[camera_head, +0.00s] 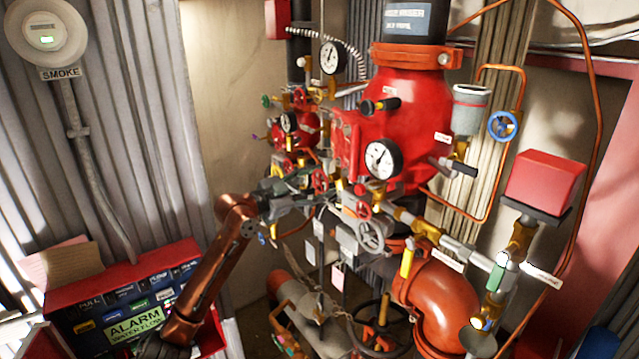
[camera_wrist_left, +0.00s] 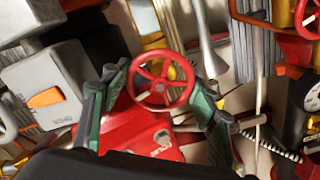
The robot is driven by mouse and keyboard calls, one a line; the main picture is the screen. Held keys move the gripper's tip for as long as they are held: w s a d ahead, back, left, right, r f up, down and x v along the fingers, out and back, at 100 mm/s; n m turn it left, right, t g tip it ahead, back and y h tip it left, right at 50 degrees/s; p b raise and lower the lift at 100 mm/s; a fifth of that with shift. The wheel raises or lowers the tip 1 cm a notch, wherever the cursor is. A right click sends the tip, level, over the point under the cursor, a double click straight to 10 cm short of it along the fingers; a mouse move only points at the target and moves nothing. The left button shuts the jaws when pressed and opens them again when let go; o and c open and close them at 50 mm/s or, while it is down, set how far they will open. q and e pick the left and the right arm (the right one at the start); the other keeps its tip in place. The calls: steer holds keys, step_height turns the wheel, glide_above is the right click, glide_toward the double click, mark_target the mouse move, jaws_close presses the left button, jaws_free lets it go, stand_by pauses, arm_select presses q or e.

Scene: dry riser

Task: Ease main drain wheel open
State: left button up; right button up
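My left gripper (camera_head: 298,192) reaches in from the left to the valve cluster on the red riser. In the left wrist view its green-padded fingers (camera_wrist_left: 158,88) stand apart, one on each side of a small red handwheel (camera_wrist_left: 164,82). The wheel has spokes and sits in front of a red valve body. I cannot tell whether the fingers touch its rim. A red wheel (camera_head: 320,180) shows by the fingers in the head view. No readable label shows which wheel is the main drain. My right gripper is out of view.
Round gauges (camera_head: 383,160), a grey handwheel (camera_head: 371,236) and a blue handwheel (camera_head: 503,125) crowd the pipework. A grey box (camera_wrist_left: 50,90) stands left in the wrist view. A red case (camera_head: 120,300) with an alarm label sits at the lower left.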

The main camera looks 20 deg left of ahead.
arm_select(q)
steer(key=c, duration=0.6)
steer(key=shift+o, duration=0.2)
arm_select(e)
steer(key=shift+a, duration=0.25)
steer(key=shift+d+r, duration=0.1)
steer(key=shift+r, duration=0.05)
arm_select(q)
steer(key=shift+n+p, duration=0.5)
steer(key=shift+n, duration=0.3)
steer(key=shift+r+n+p, duration=0.1)
steer(key=shift+n+p, duration=0.6)
steer(key=shift+n, duration=0.4)
steer(key=n+p, duration=0.2)
steer(key=n, duration=0.2)
steer(key=shift+n+p, duration=0.35)
steer(key=shift+n, duration=0.05)
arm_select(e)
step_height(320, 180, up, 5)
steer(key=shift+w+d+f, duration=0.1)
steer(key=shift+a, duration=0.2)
